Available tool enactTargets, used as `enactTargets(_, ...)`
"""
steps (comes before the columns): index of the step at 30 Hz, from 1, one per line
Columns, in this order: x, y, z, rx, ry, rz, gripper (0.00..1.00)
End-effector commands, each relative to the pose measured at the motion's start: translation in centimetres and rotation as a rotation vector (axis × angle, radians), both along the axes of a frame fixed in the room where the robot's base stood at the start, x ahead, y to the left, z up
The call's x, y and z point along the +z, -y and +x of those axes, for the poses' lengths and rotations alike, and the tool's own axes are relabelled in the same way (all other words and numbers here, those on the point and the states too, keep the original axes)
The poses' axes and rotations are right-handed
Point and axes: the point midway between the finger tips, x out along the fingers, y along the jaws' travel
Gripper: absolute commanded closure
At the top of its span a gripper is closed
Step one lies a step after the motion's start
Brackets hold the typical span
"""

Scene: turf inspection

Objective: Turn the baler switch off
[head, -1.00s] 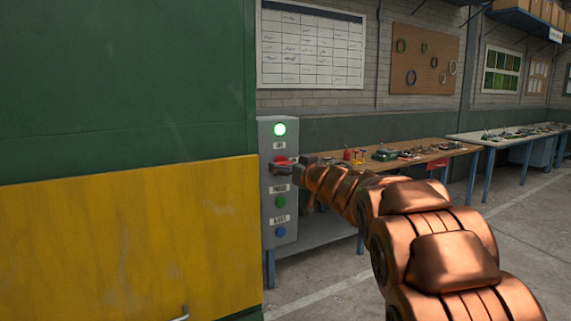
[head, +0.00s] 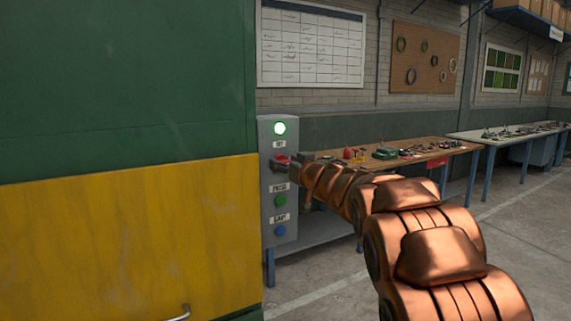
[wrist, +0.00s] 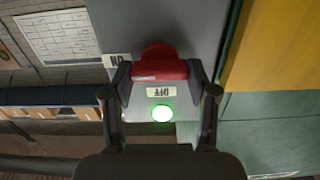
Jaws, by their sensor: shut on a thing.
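The grey control box (head: 266,220) stands beside the green and yellow machine in the head view. Its red switch handle (wrist: 160,68) is between my gripper's fingers in the wrist view, and a small part of the handle (head: 281,158) shows in the head view. My gripper (wrist: 160,78) is shut on the red handle. An OFF label (wrist: 161,92) lies between the handle and a lit green lamp (wrist: 162,113). An ON label (wrist: 117,61) is at the handle's left in the wrist view, partly behind a finger. The lamp is also lit in the head view (head: 279,128).
A green button (head: 280,201) and a blue button (head: 280,231) sit lower on the box. The machine's yellow panel (head: 130,235) is close on the left. A workbench (head: 430,155) with small items stands behind my arm. The floor at right is clear.

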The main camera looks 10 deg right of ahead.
Motion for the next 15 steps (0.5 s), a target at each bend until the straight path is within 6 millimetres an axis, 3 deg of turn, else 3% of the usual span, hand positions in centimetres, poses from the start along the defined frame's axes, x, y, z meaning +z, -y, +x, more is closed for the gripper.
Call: enactTargets(15, -0.03, -0.09, -0.02, 0.0, 0.034, -0.121, 0.77)
